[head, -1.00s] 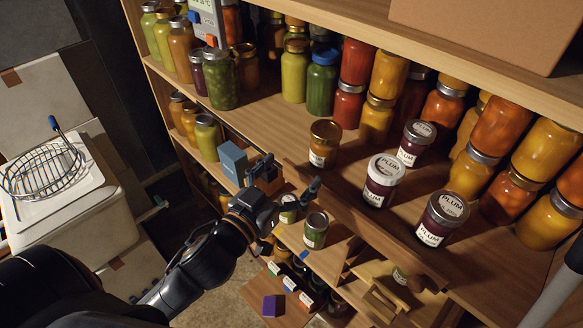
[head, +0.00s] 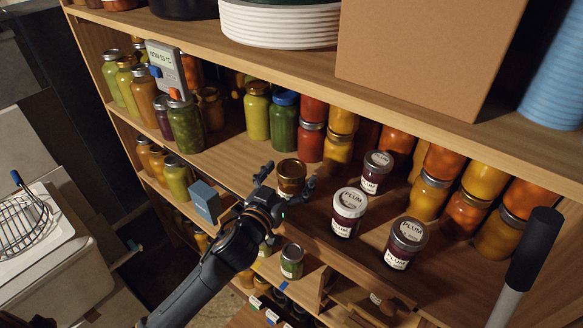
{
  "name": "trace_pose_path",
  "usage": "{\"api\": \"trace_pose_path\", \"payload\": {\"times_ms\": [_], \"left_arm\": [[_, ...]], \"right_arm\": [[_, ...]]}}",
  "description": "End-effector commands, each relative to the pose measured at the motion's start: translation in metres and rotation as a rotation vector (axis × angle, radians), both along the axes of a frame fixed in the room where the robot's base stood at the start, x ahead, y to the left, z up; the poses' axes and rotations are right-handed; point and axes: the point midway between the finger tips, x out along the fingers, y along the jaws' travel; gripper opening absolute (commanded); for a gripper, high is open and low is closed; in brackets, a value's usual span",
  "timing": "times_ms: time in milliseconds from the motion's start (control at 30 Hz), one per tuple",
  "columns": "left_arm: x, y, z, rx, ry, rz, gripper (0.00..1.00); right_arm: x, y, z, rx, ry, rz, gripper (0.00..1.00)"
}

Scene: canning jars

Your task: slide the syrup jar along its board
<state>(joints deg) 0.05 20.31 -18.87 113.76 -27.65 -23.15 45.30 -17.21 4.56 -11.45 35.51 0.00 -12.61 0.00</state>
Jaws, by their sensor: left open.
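An amber jar with a gold lid (head: 291,171), which I take to be the syrup jar, stands upright at the left end of the dark wooden board (head: 370,228). My left gripper (head: 286,182) is open in front of it, one finger at each side of the jar. My right gripper is not in view.
Plum jars stand right of it: one behind (head: 376,172), one in the middle (head: 348,212) and one at the right (head: 406,243). Tall preserve jars (head: 284,121) line the shelf's back. A green-filled jar (head: 291,261) stands below.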

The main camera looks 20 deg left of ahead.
Motion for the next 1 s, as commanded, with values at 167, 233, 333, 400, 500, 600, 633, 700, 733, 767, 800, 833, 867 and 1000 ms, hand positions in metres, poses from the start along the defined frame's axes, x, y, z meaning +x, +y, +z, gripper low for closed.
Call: {"api": "trace_pose_path", "payload": {"times_ms": [167, 233, 333, 400, 500, 600, 633, 700, 733, 767, 800, 833, 867, 1000], "left_arm": [[0.0082, -0.0015, 0.0002, 0.001, 0.000, -0.001, 0.91], [0.0087, -0.0016, -0.0001, 0.001, 0.000, -0.001, 0.91], [0.0086, -0.0014, -0.0002, 0.001, 0.000, 0.000, 0.91], [0.0085, -0.0014, -0.0001, 0.001, -0.001, 0.000, 0.91], [0.0084, -0.0014, -0.0001, 0.001, 0.000, 0.000, 0.77], [0.0083, -0.0014, 0.0000, 0.001, 0.000, 0.000, 0.56], [0.0083, -0.0014, 0.0000, 0.001, 0.000, 0.000, 0.50], [0.0083, -0.0014, 0.0000, 0.001, 0.000, 0.000, 0.36], [0.0083, -0.0014, 0.0000, 0.000, 0.000, 0.000, 0.30], [0.0083, -0.0014, 0.0000, 0.001, 0.000, 0.000, 0.24], [0.0083, -0.0014, 0.0000, 0.001, 0.000, 0.000, 0.16], [0.0083, -0.0014, 0.0000, 0.001, 0.000, 0.000, 0.12], [0.0083, -0.0013, 0.0000, 0.000, 0.000, 0.000, 0.12], [0.0093, -0.0006, 0.0002, 0.001, 0.000, 0.000, 0.12]], "right_arm": [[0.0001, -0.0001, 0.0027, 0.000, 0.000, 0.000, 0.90], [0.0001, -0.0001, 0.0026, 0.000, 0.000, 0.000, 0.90], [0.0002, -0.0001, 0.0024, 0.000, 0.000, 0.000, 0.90], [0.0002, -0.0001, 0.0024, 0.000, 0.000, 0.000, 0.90], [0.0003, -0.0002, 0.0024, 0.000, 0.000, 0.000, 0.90], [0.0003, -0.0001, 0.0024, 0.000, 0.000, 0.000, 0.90], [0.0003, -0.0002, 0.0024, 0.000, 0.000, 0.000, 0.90], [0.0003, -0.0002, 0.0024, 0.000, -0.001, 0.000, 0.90], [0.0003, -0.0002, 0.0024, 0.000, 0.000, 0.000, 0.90], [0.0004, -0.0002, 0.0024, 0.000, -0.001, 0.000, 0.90], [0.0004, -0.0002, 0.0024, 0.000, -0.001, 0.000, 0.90], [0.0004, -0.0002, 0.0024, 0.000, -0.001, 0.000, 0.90], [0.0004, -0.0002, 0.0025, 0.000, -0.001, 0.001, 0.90], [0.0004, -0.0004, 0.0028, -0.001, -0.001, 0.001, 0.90]]}}
